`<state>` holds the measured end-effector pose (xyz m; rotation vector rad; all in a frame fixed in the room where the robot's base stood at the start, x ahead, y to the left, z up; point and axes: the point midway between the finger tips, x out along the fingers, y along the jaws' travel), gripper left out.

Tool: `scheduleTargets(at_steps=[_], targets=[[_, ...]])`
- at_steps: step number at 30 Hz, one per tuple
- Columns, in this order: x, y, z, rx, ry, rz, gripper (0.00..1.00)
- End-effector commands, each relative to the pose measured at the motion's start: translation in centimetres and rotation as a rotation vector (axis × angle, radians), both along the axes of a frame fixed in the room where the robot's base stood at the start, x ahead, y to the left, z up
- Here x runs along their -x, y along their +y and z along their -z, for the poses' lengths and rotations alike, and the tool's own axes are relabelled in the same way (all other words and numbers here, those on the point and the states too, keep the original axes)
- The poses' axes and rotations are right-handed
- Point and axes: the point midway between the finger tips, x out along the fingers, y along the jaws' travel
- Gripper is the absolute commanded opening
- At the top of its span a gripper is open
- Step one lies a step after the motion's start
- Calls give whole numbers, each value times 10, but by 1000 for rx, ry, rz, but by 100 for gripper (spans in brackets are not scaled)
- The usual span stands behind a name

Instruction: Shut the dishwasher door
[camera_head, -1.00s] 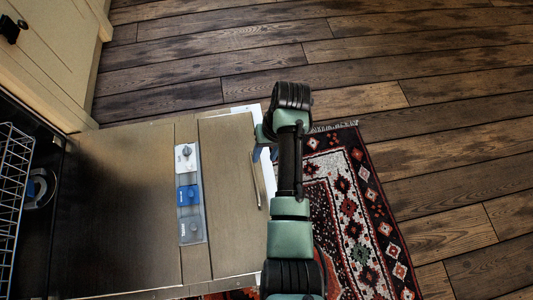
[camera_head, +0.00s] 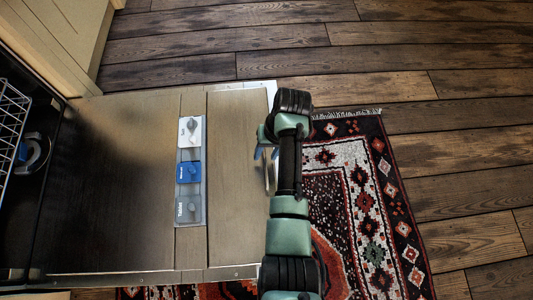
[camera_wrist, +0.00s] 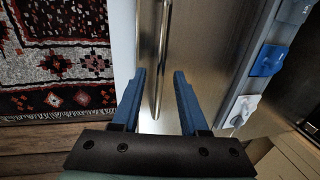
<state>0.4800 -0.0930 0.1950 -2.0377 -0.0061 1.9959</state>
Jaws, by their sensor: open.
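The dishwasher door (camera_head: 110,190) lies folded down flat, its brown inner face up, in the head view. A strip with a white, a blue and a grey dispenser part (camera_head: 189,172) runs along it. My gripper (camera_head: 266,160) is at the door's outer end, partly hidden by my wrist. In the wrist view my gripper (camera_wrist: 160,82) has its two blue fingers apart, with the metal door handle (camera_wrist: 161,60) showing between and beyond them. I cannot tell whether the fingers touch the handle or the door.
A wire dish rack (camera_head: 12,125) stands inside the dark dishwasher opening at the left. A patterned red rug (camera_head: 365,215) lies on the floor right of the door. Cream cabinets (camera_head: 65,35) stand at upper left. The wooden floor (camera_head: 400,60) beyond is clear.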

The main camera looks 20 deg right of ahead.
Motion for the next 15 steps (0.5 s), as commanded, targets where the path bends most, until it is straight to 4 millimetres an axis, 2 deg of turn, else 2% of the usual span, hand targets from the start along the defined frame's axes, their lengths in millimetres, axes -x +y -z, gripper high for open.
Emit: scheduleTargets(at_steps=[8,15], targets=[[0,0,1,0,0,0,44],[0,0,0,0,0,1,0]])
